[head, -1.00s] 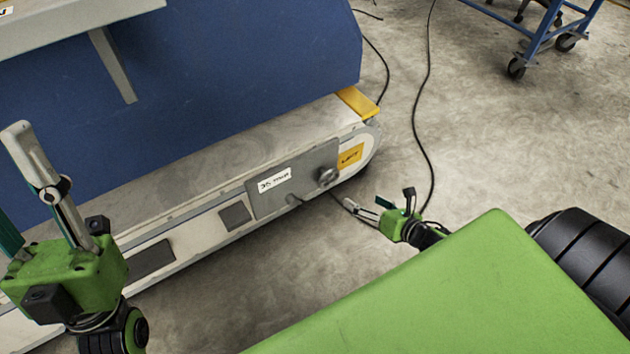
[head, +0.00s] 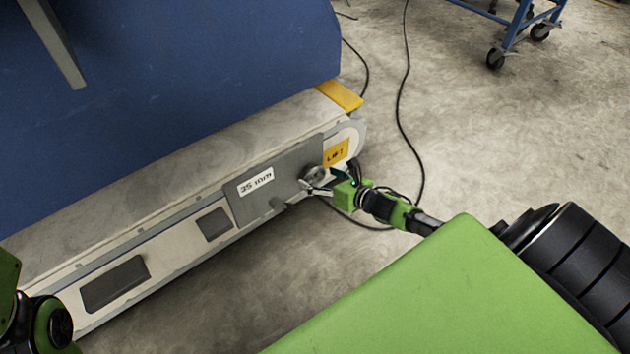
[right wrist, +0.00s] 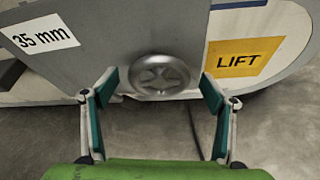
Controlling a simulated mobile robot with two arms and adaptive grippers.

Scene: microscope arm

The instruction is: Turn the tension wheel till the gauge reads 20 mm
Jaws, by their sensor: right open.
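The tension wheel (right wrist: 160,77) is a small grey spoked handwheel on the machine's side panel. It also shows in the head view (head: 314,174), partly behind my right gripper. The gauge (right wrist: 40,37) is a white label that reads 35 mm, and it shows left of the wheel in the head view (head: 256,181). My right gripper (right wrist: 158,82) is open, its two fingers on either side of the wheel and a little in front of it; I cannot tell whether they touch it. My left arm shows only in part at the lower left of the head view, its fingers out of frame.
A yellow LIFT label (right wrist: 238,58) is right of the wheel. The blue machine body (head: 170,110) rises behind the pale base. A black cable (head: 402,110) lies on the floor. A blue wheeled cart (head: 515,28) stands at the far right.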

